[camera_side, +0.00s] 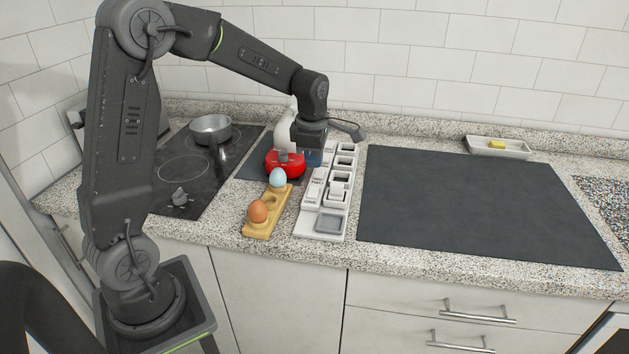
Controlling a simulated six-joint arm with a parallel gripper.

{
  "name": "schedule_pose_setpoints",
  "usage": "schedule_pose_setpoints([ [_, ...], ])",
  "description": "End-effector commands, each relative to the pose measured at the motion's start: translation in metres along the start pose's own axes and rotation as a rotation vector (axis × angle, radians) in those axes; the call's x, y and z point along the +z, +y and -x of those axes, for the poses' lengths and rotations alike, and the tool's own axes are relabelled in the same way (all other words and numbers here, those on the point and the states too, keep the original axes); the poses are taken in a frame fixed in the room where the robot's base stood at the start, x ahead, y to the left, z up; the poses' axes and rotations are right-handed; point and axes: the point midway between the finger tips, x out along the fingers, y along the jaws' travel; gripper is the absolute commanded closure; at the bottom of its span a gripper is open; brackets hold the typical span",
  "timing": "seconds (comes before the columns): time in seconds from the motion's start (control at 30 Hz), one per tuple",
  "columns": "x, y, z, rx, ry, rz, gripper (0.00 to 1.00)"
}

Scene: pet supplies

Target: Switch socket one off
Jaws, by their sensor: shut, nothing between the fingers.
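A white socket strip (299,228) lies on the counter in the middle, with several square dark openings and raised white rocker parts. A white rocker (314,190) sits at its left side, near small lettering too small to read surely. I cannot tell which way the rocker is tipped. My gripper (301,147) is shut and empty, pointing down above the back left of the strip, near a red round appliance (286,168). Its fingertips are partly hidden, and I cannot tell whether they touch anything.
A wooden egg holder (262,228) with a brown egg (258,211) and a pale blue egg (278,178) stands left of the strip. A pot (211,130) is on the black hob (178,190). A large dark mat (470,205) to the right is clear. A white dish (515,152) holds something yellow.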

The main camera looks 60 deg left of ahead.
Motion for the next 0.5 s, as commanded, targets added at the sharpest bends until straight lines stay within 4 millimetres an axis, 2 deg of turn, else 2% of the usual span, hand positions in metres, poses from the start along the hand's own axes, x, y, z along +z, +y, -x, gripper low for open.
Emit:
schedule_pose_setpoints([
  [0.03, -0.001, -0.001, -0.012, -0.005, 0.003, 0.000, 1.00],
  [0.2, -0.001, -0.001, -0.043, -0.003, 0.002, 0.000, 1.00],
  [0.4, 0.000, 0.000, -0.065, -0.002, 0.001, 0.000, 1.00],
  [0.5, 0.000, 0.000, -0.070, 0.000, 0.000, 0.000, 1.00],
])
